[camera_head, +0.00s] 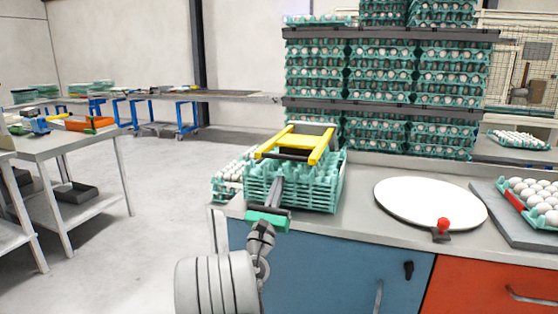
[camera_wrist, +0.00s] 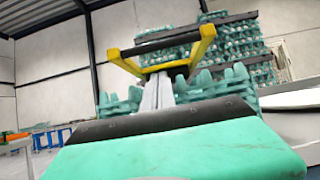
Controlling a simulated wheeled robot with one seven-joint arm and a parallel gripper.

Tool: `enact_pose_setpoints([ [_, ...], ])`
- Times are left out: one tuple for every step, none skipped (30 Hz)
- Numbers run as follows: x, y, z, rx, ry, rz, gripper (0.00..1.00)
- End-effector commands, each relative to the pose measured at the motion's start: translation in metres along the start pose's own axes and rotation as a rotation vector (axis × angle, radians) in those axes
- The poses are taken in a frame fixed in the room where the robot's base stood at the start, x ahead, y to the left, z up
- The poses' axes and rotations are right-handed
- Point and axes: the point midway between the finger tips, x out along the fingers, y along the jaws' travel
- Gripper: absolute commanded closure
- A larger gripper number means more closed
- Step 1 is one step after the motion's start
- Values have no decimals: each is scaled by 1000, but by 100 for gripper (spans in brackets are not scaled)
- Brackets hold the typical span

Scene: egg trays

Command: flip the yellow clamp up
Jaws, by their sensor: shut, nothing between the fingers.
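The yellow clamp (camera_head: 320,146) is a frame with two side arms and a crossbar, sitting over a stack of teal egg trays (camera_head: 320,190) on the counter. In the wrist view the clamp (camera_wrist: 204,42) stands ahead of and above my fingers, with a dark bar across its top. My gripper (camera_head: 278,183) is shut and empty, in front of the tray stack and below the clamp. In the wrist view the fingers (camera_wrist: 158,85) point toward the clamp's lower yellow bar. I cannot tell whether they touch it.
A white round plate (camera_head: 425,203) and a red knob (camera_head: 443,225) are to the right on the counter. Beyond them is a tray of white eggs (camera_head: 535,200). Racks of stacked egg trays (camera_head: 385,75) stand behind. Open floor (camera_head: 150,220) lies to the left.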

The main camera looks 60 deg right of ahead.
Motion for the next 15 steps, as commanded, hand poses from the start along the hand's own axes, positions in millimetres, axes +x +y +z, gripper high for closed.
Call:
enact_pose_setpoints([
  [11,-1,9,1,-2,-1,100],
  [14,-1,13,3,-2,-1,100],
  [18,-1,17,3,-2,-1,100],
  [21,-1,20,1,-2,-1,100],
  [23,-1,22,2,-1,-1,100],
  [25,-1,24,0,0,-1,100],
  [27,0,25,1,0,0,100],
  [28,0,26,1,0,0,100],
  [29,0,28,0,0,0,100],
  [29,0,28,-1,0,0,100],
  [30,0,28,0,0,0,100],
  [30,0,28,0,1,1,100],
  [29,0,28,0,1,1,100],
  [29,0,28,0,1,1,100],
  [29,0,28,0,1,1,100],
])
